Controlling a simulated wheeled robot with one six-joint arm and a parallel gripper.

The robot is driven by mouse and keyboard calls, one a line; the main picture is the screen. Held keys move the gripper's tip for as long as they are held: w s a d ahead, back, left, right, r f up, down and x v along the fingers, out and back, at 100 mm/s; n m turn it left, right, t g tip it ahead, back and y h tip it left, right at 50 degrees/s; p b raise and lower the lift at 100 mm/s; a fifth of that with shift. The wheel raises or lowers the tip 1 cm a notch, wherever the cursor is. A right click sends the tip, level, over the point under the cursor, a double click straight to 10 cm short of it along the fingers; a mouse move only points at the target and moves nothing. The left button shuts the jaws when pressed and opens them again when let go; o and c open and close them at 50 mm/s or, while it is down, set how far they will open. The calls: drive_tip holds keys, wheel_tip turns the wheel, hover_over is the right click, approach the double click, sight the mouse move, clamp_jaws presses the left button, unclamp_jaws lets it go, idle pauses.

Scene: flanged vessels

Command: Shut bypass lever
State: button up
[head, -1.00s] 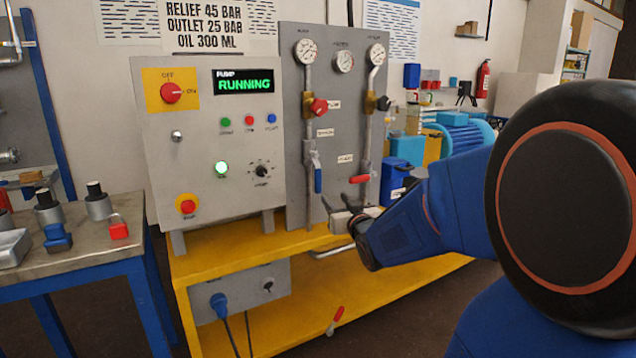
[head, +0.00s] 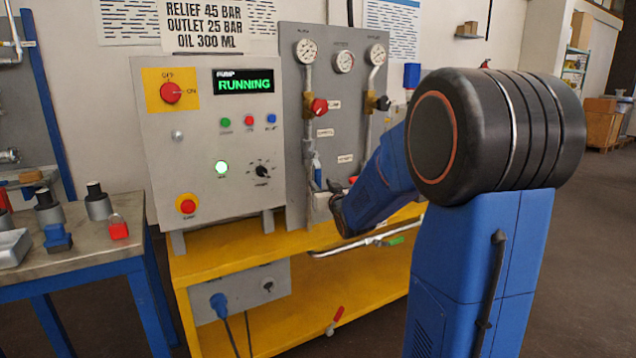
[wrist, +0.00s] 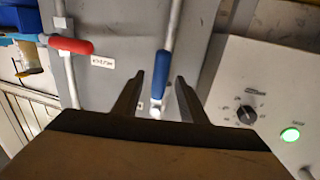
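A lever with a blue handle (wrist: 163,72) stands on the grey panel in the wrist view, in line with the gap between my fingertips. My gripper (wrist: 159,76) is open, with clear space between each finger and the handle. A lever with a red handle (wrist: 70,45) lies crosswise to its pipe, left in the wrist view. I cannot read which lever is the bypass. In the head view, my gripper (head: 328,190) is at the panel's lower part, and my arm hides much of the lever area.
The control box (head: 215,145) reads RUNNING, left of the panel (head: 335,90). A pipe with a green handle (head: 393,240) runs along the yellow bench (head: 225,257). A side table (head: 90,255) stands at the left.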

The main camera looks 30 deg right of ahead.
sight(320, 182)
drive_tip(key=shift+w+d, duration=0.2)
drive_tip(key=shift+w, duration=0.85)
drive_tip(key=shift+w+d, duration=0.2)
drive_tip(key=shift+w, duration=0.85)
clamp_jaws()
